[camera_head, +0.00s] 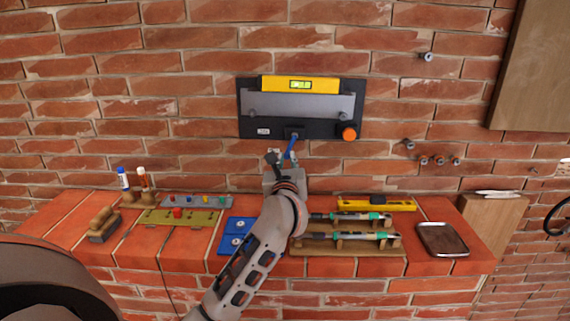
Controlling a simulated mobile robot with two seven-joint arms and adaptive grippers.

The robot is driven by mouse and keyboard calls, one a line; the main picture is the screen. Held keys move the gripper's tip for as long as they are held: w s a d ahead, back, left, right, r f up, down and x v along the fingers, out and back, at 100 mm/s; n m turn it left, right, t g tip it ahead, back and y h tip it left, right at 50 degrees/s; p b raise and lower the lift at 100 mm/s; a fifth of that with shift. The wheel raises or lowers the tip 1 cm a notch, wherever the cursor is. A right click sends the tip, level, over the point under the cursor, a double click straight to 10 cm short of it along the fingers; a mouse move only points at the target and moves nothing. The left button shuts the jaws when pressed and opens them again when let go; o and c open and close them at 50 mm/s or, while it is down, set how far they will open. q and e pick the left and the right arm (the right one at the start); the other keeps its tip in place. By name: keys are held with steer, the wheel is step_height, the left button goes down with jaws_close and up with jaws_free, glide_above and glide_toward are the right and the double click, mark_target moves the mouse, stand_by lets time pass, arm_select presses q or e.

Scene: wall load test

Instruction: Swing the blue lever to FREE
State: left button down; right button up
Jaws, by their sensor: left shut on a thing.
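The blue lever (291,148) hangs from the lower edge of a black panel (315,130) on the brick wall. It slants down and a little to the left. My left gripper (281,159) reaches up from below and is shut on the lever's lower end, partly hiding it. The panel carries a grey plate, a yellow spirit level (300,84) along its top and an orange knob (348,133) at its lower right. A small white label (264,132) sits left of the lever; its text is too small to read. My right gripper is not in view.
Below is a brick ledge (75,235) with a brush (103,225), two markers, a green strip (180,217), a blue plate (236,236), screwdrivers on a wooden rack (350,252), a yellow level (376,203) and a dark tray (442,239). Bolts stick out of the wall at right.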

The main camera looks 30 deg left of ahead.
arm_select(q)
steer(key=shift+w+d+n, duration=0.1)
steer(key=shift+d+n, duration=0.05)
steer(key=shift+n, duration=0.25)
steer(key=c, duration=2)
jaws_free()
steer(key=shift+c, duration=0.2)
steer(key=v, duration=1.2)
